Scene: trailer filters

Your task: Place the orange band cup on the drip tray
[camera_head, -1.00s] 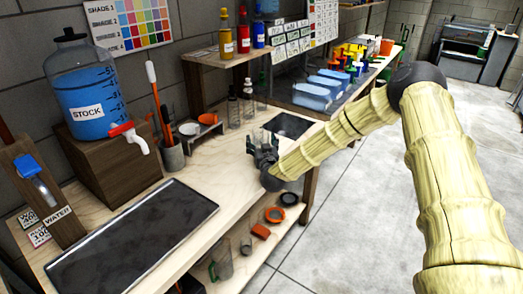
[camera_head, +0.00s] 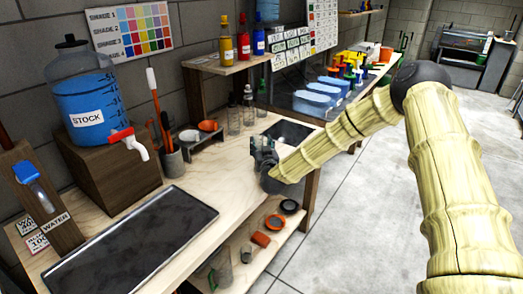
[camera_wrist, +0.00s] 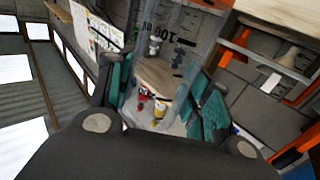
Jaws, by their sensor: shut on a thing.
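My gripper (camera_head: 263,150) is at the bench's right end, near its front edge, above the surface. In the wrist view its teal pads (camera_wrist: 160,95) close on a clear, see-through cup (camera_wrist: 168,62). The cup is faint in the head view, and I cannot make out an orange band on it. The drip tray (camera_head: 135,250) is the wide, dark, shallow tray at the left front of the bench, below the taps. It is empty, and my gripper is well to its right.
The blue STOCK jug (camera_head: 85,100) with a red-handled tap stands on a wooden block (camera_head: 115,165). A WATER tap stand (camera_head: 30,190) is beside the tray. Clear glasses (camera_head: 234,120) stand at the back. A lower shelf (camera_head: 245,265) holds several small items. The bench middle is clear.

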